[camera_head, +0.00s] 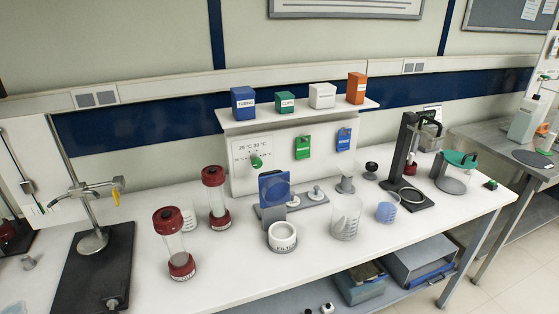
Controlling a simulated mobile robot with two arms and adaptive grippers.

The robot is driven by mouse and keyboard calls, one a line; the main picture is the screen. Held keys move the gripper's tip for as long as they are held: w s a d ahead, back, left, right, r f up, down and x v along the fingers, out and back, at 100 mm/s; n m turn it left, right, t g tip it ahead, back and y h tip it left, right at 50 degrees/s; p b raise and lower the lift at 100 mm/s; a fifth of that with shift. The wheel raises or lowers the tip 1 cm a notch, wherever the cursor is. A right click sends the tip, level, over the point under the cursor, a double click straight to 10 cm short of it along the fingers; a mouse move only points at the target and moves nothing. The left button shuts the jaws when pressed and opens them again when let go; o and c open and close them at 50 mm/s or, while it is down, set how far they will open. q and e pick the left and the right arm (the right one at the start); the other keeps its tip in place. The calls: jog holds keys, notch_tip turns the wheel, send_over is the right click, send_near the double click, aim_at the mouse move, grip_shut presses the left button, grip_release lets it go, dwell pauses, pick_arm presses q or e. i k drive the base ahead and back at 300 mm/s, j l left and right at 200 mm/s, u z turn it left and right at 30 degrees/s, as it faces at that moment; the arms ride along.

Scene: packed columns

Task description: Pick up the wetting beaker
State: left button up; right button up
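A clear glass beaker (346,218) stands upright on the white bench (330,262), right of the middle. A second clear glass vessel (189,218) stands further left, partly hidden behind a red-capped column (175,246). A small clear cup with blue contents (387,211) stands right of the first beaker. No label is readable on these vessels, so I cannot tell which is the wetting beaker. Neither of my grippers is in view.
Another red-capped column (216,198), a white filter cup (282,236) and a blue upright plate (274,187) stand nearby. A black stand (407,165) rises on the right, a clamp stand (90,205) on the left. The front bench strip is mostly clear.

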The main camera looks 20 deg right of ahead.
aim_at(387, 207)
jog(key=z, duration=1.3)
